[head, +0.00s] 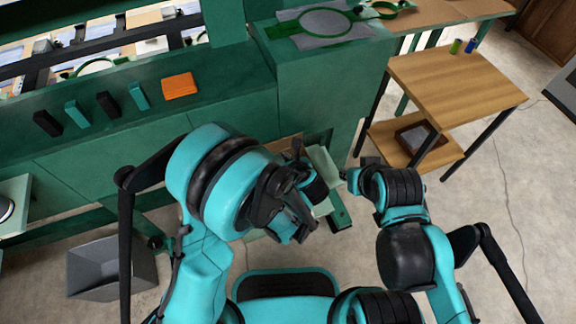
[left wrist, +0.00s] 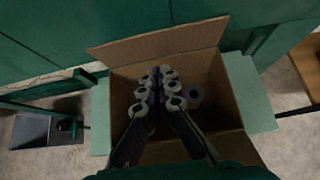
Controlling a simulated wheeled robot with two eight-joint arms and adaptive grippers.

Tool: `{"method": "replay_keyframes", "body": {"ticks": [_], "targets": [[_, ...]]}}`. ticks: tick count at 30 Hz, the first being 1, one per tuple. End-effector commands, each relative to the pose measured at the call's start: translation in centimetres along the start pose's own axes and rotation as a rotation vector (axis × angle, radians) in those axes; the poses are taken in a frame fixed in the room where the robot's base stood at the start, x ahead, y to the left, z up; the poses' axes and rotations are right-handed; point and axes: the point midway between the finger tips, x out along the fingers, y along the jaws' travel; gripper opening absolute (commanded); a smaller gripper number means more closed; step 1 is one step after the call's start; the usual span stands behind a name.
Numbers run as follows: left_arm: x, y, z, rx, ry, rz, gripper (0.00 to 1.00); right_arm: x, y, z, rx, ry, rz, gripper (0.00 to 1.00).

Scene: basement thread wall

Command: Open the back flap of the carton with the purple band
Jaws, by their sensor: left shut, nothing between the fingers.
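The carton (left wrist: 232,92) is below my left gripper in the left wrist view, its top open. A brown flap (left wrist: 160,42) along its far side stands up and leans outward. My left gripper (left wrist: 158,88) is shut and empty over the opening. Several pale rings show around its fingers.
A green cabinet (head: 235,105) stands behind the carton, with dark and teal blocks and an orange block (head: 180,85) on its ledge. A wooden shelf table (head: 455,85) stands at the right. A grey bin (head: 108,265) is on the floor at the left.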

Motion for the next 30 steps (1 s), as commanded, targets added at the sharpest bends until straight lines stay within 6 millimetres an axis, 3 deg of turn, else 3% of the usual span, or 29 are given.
{"method": "replay_keyframes", "body": {"ticks": [3,9,23,30], "targets": [[1.6,0.1,1.1,-0.003,0.000,0.003,0.00,0.6,0.0,0.4,0.000,0.000,0.000,0.26],[2.9,0.0,2.5,-0.001,0.001,0.001,0.00,0.9,0.0,0.7,0.000,0.000,0.000,0.26],[3.0,0.1,2.9,-0.001,0.006,0.001,0.00,0.8,0.0,0.6,0.000,0.000,0.000,0.26],[3.1,0.1,3.5,-0.003,0.101,0.003,0.00,-0.3,0.0,-0.2,0.000,0.000,0.000,0.26]]}}
